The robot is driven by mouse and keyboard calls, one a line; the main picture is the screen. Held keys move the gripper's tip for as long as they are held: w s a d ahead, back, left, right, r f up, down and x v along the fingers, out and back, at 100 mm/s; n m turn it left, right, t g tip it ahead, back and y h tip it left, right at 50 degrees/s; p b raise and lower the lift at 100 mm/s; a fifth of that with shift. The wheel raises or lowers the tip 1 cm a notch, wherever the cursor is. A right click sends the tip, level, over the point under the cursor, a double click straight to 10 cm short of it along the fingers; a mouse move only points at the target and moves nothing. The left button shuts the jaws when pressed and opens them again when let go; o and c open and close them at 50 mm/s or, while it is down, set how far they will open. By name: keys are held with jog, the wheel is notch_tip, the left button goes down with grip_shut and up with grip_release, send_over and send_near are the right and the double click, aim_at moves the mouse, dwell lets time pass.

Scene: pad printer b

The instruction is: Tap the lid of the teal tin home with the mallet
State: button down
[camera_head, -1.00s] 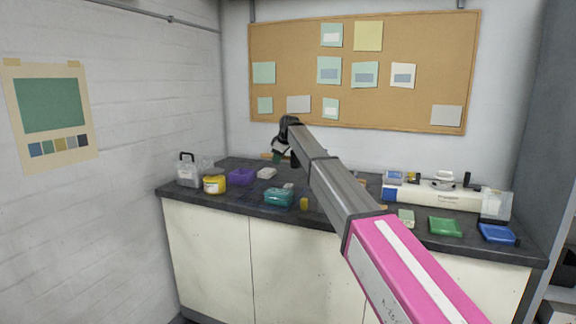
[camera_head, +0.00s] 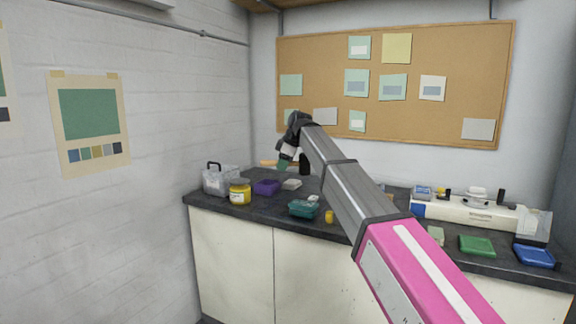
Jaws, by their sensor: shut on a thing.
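The teal tin (camera_head: 303,209) stands near the front edge of the dark worktop, left of my arm. It is too small in the head view to tell how its lid sits. My gripper (camera_head: 284,163) is past the tin, above the back part of the worktop, apart from the tin. It is shut on the mallet, whose pale wooden part (camera_head: 267,163) shows just left of the gripper. The rest of the mallet is hard to make out behind my wrist.
A yellow jar (camera_head: 240,192), a purple container (camera_head: 266,188) and a clear bin (camera_head: 219,181) stand left of the tin. A small yellow item (camera_head: 329,217) is close on its right. Green (camera_head: 477,246) and blue (camera_head: 535,257) trays lie at the right.

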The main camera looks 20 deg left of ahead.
jog(key=shift+s+d+r, duration=0.1)
jog(key=shift+s+r, duration=0.05)
jog(key=shift+s, duration=0.45)
notch_tip(320, 180, down, 8)
dwell(0.7)
jog(key=shift+r, duration=0.1)
dwell(0.3)
notch_tip(320, 180, up, 6)
jog(key=shift+r, duration=0.2)
dwell(0.9)
